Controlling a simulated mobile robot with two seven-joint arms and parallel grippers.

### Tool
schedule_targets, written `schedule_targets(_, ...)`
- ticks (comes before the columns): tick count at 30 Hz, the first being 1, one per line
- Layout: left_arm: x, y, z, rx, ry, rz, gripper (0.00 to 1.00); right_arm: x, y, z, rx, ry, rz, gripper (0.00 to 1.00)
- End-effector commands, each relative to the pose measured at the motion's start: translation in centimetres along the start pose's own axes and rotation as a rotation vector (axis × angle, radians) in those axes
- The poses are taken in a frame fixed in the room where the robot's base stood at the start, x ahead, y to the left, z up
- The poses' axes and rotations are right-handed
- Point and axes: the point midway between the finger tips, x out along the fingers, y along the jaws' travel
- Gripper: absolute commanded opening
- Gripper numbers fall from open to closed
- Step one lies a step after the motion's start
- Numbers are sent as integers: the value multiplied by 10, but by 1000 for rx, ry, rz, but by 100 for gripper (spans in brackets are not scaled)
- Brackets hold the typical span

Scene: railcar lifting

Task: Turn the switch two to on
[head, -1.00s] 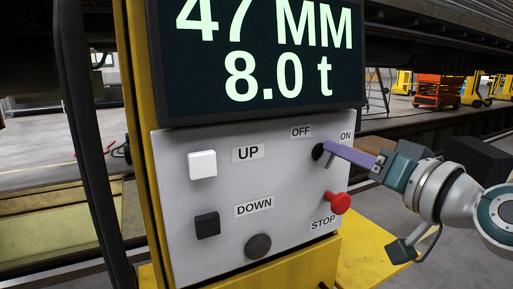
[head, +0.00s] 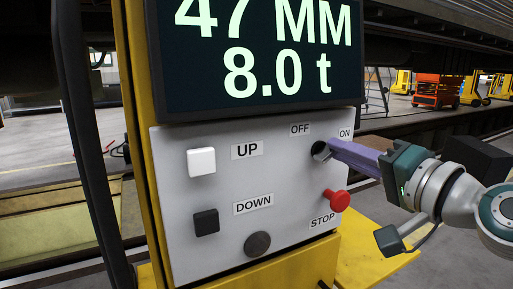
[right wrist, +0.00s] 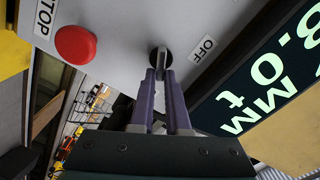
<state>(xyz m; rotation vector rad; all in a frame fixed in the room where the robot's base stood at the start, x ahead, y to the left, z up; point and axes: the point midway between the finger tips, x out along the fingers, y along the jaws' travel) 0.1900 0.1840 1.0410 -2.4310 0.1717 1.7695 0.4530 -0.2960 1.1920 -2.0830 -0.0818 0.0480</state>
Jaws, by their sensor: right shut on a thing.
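A dark rotary switch (head: 320,151) sits at the upper right of the grey control panel (head: 175,240), below the OFF label (head: 300,130) and the ON label (head: 346,132). No number shows on it. My right gripper (head: 332,149) reaches in from the right with its purple fingers at the switch. In the right wrist view the two fingers (right wrist: 160,76) are shut on the grey lever of the switch (right wrist: 161,58). The fingers partly hide the lever, so I cannot tell its exact setting. My left gripper is not in view.
A red STOP button (head: 337,200) stands out just below my right gripper. A white UP button (head: 201,161), a black DOWN button (head: 206,222) and a dark round knob (head: 257,244) are on the panel. A display (head: 260,104) reading 47 MM and 8.0 t hangs above.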

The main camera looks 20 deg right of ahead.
Motion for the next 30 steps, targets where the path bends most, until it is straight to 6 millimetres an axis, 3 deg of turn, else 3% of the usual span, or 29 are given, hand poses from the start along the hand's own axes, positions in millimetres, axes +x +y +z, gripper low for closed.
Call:
schedule_targets(11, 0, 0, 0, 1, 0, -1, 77, 0, 0, -1, 8, 2, 0, 0)
schedule_targets(12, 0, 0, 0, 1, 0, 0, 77, 0, 0, -1, 8, 2, 0, 17)
schedule_targets(19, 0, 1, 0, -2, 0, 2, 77, 0, 0, 0, 6, 1, 0, 43)
schedule_targets(30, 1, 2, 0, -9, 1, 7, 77, -7, 1, 0, 5, 0, 1, 44)
